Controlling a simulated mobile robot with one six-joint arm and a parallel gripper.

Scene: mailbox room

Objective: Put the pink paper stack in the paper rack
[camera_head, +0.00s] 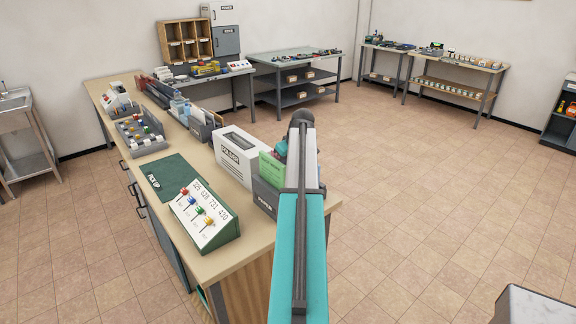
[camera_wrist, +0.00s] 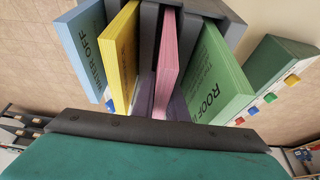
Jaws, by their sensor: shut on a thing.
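The pink paper stack (camera_wrist: 167,62) stands on edge in the wrist view, between the yellow stack (camera_wrist: 120,52) and the green stack (camera_wrist: 215,70). A blue stack (camera_wrist: 84,50) is left of the yellow one. My gripper (camera_wrist: 168,40) is shut on the pink stack, with grey fingers on either side. In the head view the dark grey paper rack (camera_head: 266,196) sits at the table's near right end, with a green stack (camera_head: 271,168) showing in it. My teal arm hides the rest of the rack, the gripper and the pink stack there. I cannot tell how deep the pink stack sits.
A white box (camera_head: 237,157) stands just behind the rack. A sloped green panel with coloured pegs (camera_head: 205,215) is to the left; its pegs also show in the wrist view. A green mat (camera_head: 172,176) and a grey tray (camera_head: 140,135) lie farther back.

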